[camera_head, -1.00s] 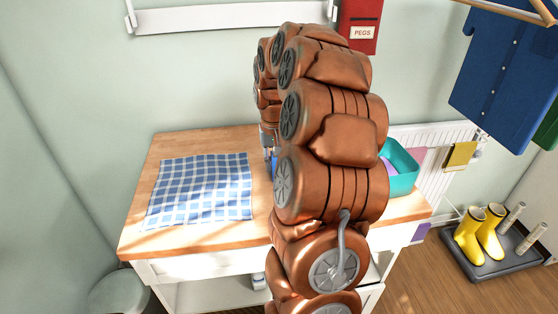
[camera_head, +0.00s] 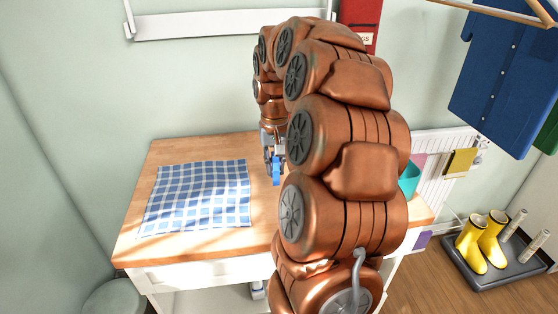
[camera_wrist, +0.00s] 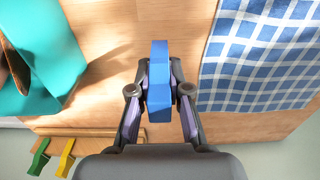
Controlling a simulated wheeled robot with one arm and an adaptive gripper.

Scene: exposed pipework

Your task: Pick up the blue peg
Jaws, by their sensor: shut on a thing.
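The blue peg (camera_wrist: 159,88) stands out in the middle of the wrist view, clasped between the two fingers of my gripper (camera_wrist: 160,78). My gripper is shut on it. The wooden tabletop shows beyond the peg, and a shadow falls on the wood to its left, apart from the peg. In the head view the blue peg (camera_head: 276,172) hangs below my gripper (camera_head: 273,158), right of the checkered cloth. My arm hides part of the table there.
The blue checkered cloth (camera_head: 197,197) lies flat on the table's left side. A teal bin (camera_wrist: 40,45) stands on the other side; my arm mostly hides it in the head view. Green (camera_wrist: 39,160) and yellow (camera_wrist: 65,160) pegs sit by a wooden strip.

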